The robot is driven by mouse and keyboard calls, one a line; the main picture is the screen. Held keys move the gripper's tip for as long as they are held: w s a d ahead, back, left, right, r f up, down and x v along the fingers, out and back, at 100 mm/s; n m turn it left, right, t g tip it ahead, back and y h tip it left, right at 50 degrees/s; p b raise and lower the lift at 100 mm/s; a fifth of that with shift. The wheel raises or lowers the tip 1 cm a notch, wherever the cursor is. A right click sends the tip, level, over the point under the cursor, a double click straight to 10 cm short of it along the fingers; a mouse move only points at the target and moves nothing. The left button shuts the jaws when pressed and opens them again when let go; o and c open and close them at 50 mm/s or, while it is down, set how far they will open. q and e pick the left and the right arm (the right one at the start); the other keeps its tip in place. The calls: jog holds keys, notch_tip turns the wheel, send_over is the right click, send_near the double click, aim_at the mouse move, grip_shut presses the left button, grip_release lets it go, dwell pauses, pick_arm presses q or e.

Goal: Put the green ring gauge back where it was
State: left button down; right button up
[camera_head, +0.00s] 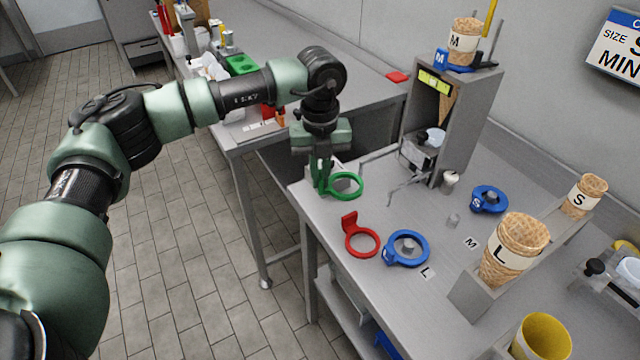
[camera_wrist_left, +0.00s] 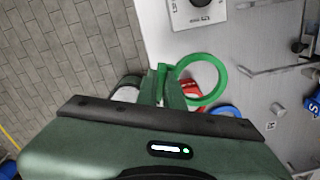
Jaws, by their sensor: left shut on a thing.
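The green ring gauge (camera_head: 346,186) is a flat ring with an upright tab, near the left edge of the metal table (camera_head: 420,300). My left gripper (camera_head: 321,180) points down and is shut on its tab. In the left wrist view the green ring (camera_wrist_left: 219,80) sticks out to the right of the fingertips (camera_wrist_left: 165,85). I cannot tell whether the ring touches the table or hangs just above it. My right gripper is in neither view.
A red ring gauge (camera_head: 348,243) and a blue one (camera_head: 425,247) lie in front, another blue one (camera_head: 503,199) to the right. Waffle cones (camera_head: 515,240) stand in a grey holder (camera_head: 477,300). A grey tower (camera_head: 470,110) stands behind. The table edge is close to the ring.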

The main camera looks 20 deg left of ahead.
aim_at(320, 190)
pick_arm(q)
notch_tip(320, 190, down, 3)
jog(key=shift+f, duration=0.1)
jog(key=shift+f, duration=0.1)
jog(key=shift+f+b, duration=0.3)
jog(key=shift+f, duration=0.2)
jog(key=c, duration=1.5)
grip_release()
jog(key=shift+c, duration=0.2)
